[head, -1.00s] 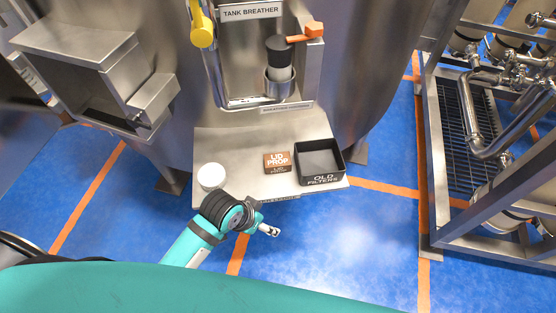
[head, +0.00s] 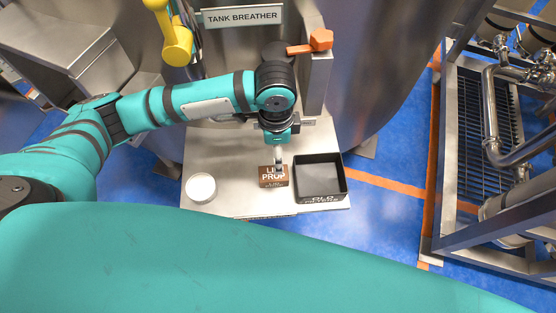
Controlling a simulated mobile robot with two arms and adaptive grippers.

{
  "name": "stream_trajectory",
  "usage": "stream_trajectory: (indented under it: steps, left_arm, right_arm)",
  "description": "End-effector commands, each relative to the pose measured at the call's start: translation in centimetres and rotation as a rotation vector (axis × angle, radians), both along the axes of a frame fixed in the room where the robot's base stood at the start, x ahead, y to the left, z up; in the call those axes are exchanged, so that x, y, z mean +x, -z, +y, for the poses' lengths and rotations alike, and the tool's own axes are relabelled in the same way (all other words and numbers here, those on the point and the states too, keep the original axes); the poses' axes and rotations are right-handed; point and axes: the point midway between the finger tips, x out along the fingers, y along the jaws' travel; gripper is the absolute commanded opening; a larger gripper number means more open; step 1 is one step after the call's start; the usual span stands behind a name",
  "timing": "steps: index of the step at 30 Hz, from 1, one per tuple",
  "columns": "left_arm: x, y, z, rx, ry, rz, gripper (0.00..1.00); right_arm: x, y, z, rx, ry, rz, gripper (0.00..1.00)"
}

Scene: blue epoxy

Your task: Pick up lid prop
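The lid prop (head: 268,182) is a small brown block with white lettering. It lies on the steel shelf (head: 229,199) below the tank breather, just left of the black tray. My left arm comes in from the left, and its gripper (head: 279,165) points down at the block's upper right part. The fingers overlap the block's lettering in the picture. They are small and partly hidden by the wrist, so I cannot tell whether they are open, shut or touching it. My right gripper is not in view.
The black old filters tray (head: 320,197) stands close to the right of the block. A white round piece (head: 201,188) sits at the shelf's left. An orange handle (head: 310,43) and a yellow fitting (head: 175,42) are at the back. A pipe frame (head: 440,150) stands at the right.

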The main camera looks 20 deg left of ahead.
Motion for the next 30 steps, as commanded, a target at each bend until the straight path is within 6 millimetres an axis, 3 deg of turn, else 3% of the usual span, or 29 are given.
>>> stream_trajectory:
  steps: [5, 13, 17, 24, 30]
  left_arm:
    - [-0.1, 2.5, 0.3, 0.011, 0.001, 0.011, 0.75]
    - [0.0, 6.2, 0.3, 0.008, 0.001, 0.004, 0.75]
    - [-0.1, 7.0, 0.4, 0.009, 0.0, 0.005, 0.75]
    - [-0.4, 10.5, 0.7, 0.009, 0.0, 0.005, 0.75]
    - [-0.4, 11.8, 0.7, 0.007, 0.003, 0.003, 0.75]
  right_arm:
    - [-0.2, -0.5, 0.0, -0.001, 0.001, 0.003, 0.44]
    - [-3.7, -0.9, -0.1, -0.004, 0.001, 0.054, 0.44]
    - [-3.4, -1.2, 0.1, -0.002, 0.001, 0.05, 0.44]
    - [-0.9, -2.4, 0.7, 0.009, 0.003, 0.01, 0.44]
    - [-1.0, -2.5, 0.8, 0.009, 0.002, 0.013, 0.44]
